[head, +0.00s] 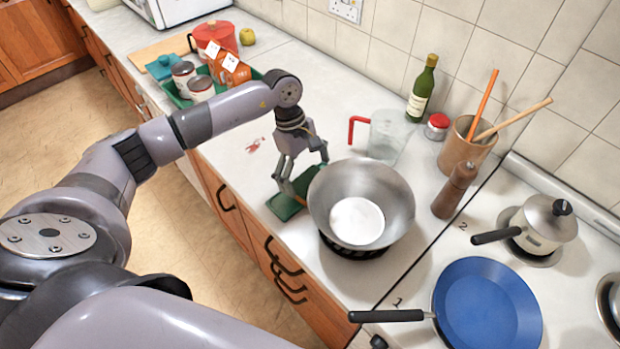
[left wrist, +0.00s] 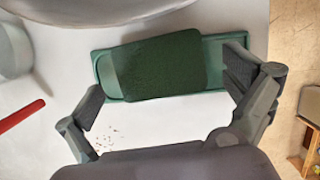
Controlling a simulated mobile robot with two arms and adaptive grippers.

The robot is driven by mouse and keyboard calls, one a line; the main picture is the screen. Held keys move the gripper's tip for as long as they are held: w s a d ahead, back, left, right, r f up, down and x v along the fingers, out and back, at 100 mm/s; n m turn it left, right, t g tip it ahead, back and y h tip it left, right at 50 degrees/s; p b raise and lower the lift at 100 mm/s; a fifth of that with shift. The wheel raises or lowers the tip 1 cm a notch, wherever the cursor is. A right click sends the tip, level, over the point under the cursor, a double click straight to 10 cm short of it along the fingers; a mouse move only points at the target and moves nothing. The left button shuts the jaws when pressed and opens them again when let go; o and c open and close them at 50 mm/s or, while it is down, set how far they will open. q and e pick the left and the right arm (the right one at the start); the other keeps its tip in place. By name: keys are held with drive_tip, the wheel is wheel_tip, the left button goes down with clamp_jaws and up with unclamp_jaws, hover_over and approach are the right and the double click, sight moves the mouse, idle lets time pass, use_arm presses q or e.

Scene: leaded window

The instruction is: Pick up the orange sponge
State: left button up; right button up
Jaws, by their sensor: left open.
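A sponge (left wrist: 165,65) with a dark green top lies on a shallow green tray (left wrist: 215,80) in the left wrist view. No orange shows on it there. In the head view, the tray (head: 285,208) lies on the counter beside the wok, and a small orange-brown patch under the gripper may be the sponge's side. My left gripper (head: 303,172) is open and empty above the tray, pointing down. In the left wrist view its fingers (left wrist: 165,84) are spread at either end of the sponge, apart from it. My right gripper is out of view.
A steel wok (head: 388,210) stands close to the right of the tray. A clear jug (head: 388,135) with a red handle is behind. A green crate (head: 178,97) with cans and cartons is farther left. The counter's front edge is close to the tray.

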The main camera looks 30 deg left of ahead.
use_arm(q)
drive_tip(key=shift+x, duration=1.05)
drive_tip(key=c, duration=0.7)
